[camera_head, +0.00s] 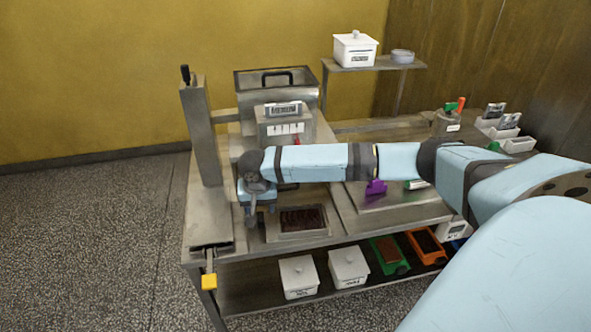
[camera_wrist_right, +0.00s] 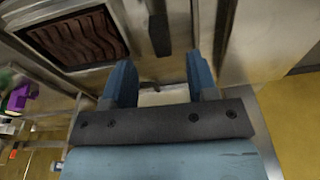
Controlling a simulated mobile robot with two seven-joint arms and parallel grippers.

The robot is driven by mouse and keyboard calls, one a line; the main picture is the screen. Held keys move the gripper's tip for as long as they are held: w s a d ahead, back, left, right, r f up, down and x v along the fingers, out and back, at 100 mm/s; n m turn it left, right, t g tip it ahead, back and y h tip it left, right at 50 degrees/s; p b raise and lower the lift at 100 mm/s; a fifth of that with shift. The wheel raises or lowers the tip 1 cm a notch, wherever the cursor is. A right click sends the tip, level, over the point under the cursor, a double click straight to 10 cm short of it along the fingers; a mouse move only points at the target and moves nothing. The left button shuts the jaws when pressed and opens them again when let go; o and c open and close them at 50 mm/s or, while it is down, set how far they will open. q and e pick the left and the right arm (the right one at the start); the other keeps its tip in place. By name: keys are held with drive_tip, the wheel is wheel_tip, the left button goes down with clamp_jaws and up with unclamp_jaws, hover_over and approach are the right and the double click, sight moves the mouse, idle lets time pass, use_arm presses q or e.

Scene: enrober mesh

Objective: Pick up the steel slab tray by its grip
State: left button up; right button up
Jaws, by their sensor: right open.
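The steel slab tray (camera_head: 272,233) lies at the front of the steel table, with a dark brown ridged slab inside it. In the wrist view its steel rim (camera_wrist_right: 122,38) shows at the upper left around the slab. My right gripper (camera_head: 260,217) points down just left of the tray and hides its left end. In the wrist view the right gripper (camera_wrist_right: 159,62) is open, with nothing between its fingers. A dark bar (camera_wrist_right: 158,28) shows ahead between the fingers; I take it for the tray's grip, but cannot tell how it joins the tray. My left gripper is not in view.
A steel column (camera_head: 203,140) stands left of the gripper. A steel machine (camera_head: 283,125) stands behind my right arm. A purple item (camera_head: 376,187) sits right of the tray. White lidded boxes (camera_head: 298,278) and coloured trays (camera_head: 390,256) are on the lower shelf.

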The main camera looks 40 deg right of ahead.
sight(260, 216)
drive_tip(key=shift+w+d+f+p, duration=0.1)
drive_tip(key=shift+w+f+p, duration=0.1)
drive_tip(key=shift+f, duration=1.15)
drive_tip(key=shift+w+d+f+p, duration=0.1)
drive_tip(key=shift+w+f+p, duration=0.1)
drive_tip(key=shift+f, duration=1.15)
drive_tip(key=c, duration=0.9)
drive_tip(key=shift+r, duration=0.1)
clamp_jaws()
drive_tip(key=shift+r, duration=0.1)
